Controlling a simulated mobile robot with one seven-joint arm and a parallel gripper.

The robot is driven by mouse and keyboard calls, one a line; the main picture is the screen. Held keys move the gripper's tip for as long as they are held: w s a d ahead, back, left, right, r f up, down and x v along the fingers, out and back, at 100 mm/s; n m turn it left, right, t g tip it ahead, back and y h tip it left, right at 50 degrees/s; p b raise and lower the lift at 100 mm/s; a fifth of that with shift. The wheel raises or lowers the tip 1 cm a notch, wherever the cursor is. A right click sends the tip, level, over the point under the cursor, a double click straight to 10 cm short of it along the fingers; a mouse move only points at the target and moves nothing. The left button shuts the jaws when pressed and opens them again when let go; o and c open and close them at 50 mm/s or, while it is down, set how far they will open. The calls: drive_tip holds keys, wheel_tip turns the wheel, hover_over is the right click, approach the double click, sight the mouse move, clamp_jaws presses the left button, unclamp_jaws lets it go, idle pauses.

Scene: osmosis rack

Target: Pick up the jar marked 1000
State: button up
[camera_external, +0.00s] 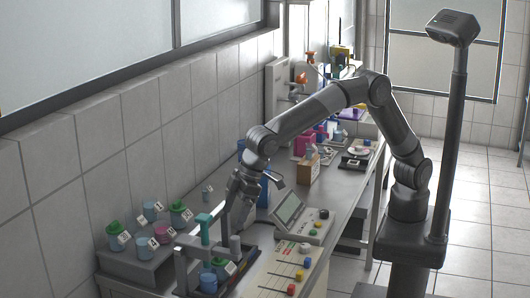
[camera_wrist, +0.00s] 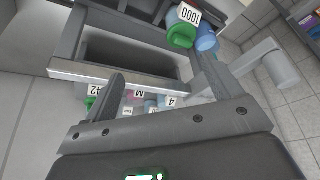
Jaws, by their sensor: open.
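The jar marked 1000 (camera_wrist: 181,36) is green, with its white label upside down at the top of the wrist view. A blue jar (camera_wrist: 206,40) stands right beside it. In the external view, a green jar with a white label (camera_external: 219,264), which seems to be the same one, sits in the dark tray at the bottom, next to the blue jar (camera_external: 208,283).
A grey stepped rack (camera_external: 140,262) at the left holds several labelled jars. A teal-topped upright (camera_external: 204,225) stands close to my gripper. A control panel with a screen (camera_external: 289,209) and coloured knobs is to the right. A cardboard box (camera_external: 307,168) stands farther back.

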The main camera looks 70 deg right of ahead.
approach(223, 261)
drive_tip(key=x, duration=1)
drive_tip(key=shift+w+d+f, duration=0.2)
drive_tip(key=shift+w+d, duration=0.05)
drive_tip(key=c, duration=1.2)
